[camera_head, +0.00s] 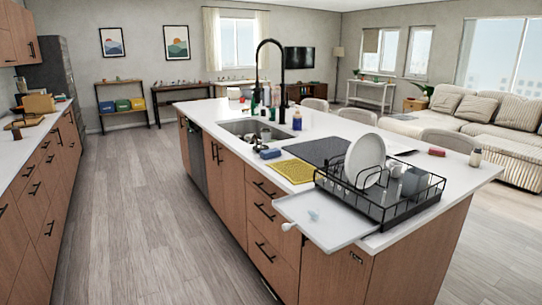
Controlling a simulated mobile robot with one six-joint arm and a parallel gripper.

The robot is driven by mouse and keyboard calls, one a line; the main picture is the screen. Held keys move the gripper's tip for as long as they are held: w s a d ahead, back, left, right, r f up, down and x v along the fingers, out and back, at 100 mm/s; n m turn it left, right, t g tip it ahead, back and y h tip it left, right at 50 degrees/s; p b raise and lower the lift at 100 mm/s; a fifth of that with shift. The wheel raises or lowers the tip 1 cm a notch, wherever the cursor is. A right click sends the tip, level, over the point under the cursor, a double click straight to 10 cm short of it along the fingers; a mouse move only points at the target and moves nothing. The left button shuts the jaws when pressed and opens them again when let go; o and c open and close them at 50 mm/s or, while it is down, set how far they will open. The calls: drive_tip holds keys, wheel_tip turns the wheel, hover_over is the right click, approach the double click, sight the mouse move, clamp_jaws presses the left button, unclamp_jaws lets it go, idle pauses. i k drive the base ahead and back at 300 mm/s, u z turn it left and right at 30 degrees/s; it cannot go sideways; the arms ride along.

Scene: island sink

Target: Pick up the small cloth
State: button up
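A flat yellow piece with a fine pattern (295,171) lies on the white island counter, left of the dish rack and in front of the dark flat panel. It looks like the small cloth, but I cannot tell its material for certain. It lies flat, and nothing is seen covering it. My gripper is not in view.
A black wire dish rack (425,195) with a white plate (365,160) stands right of the yellow piece. A white drain tray (325,222) juts over the counter edge. The sink (258,130) and tall black faucet (257,75) are behind. The floor aisle (150,210) is clear.

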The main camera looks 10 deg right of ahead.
sight(269, 154)
drive_tip(key=u, duration=0.55)
drive_tip(key=i, duration=0.7)
drive_tip(key=u, duration=0.95)
drive_tip(key=i, duration=1.55)
drive_tip(key=z, duration=0.6)
drive_tip(key=i, duration=1)
drive_tip(key=z, duration=0.6)
